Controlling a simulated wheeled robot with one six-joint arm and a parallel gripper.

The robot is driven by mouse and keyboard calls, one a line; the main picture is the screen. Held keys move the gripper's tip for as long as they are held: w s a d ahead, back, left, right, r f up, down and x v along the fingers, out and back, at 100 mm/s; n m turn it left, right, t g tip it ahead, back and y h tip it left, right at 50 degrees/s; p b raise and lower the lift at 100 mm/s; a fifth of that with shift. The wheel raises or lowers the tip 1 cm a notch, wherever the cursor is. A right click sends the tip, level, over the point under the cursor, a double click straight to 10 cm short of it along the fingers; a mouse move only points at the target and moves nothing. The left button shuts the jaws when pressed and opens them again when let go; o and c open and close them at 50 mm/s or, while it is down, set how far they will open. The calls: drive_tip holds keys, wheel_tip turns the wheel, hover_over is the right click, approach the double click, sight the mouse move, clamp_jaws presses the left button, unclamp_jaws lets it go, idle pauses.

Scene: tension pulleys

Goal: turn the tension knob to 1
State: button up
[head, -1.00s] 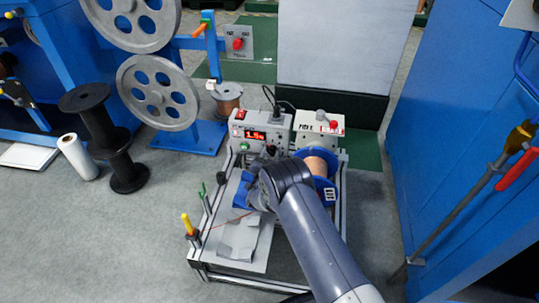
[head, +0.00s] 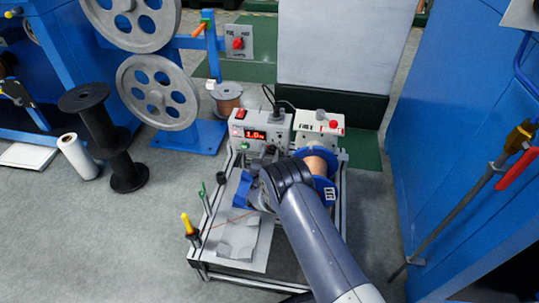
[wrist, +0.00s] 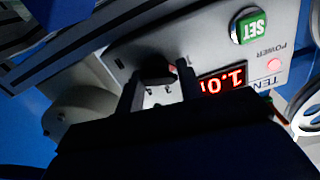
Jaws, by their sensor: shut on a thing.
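The tension knob (wrist: 155,73) is small and black, on the grey panel of the control box. My gripper (wrist: 158,86) is shut on it, one finger on each side, in the wrist view. The digits 2 and 3 show on the panel beside the knob, and a 1 stands near its right side. My arm hides most of the knob in that view.
A green SET button (wrist: 249,27) and a red power light (wrist: 274,66) are close by on the panel. A blue spool (head: 332,177) of copper wire stands right of my wrist. A second grey box (head: 316,130) adjoins the control box.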

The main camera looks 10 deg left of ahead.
sight(274, 128)
drive_tip(key=shift+d+f, duration=0.35)
drive_tip(key=shift+d, duration=0.15)
drive_tip(key=o, duration=0.8)
drive_tip(key=shift+w+r, duration=0.1)
drive_tip(key=shift+a+r, duration=0.2)
drive_tip(key=shift+r, duration=0.15)
wheel_tip(274, 128, up, 10)
drive_tip(key=p, duration=0.4)
drive_tip(key=shift+f, duration=0.2)
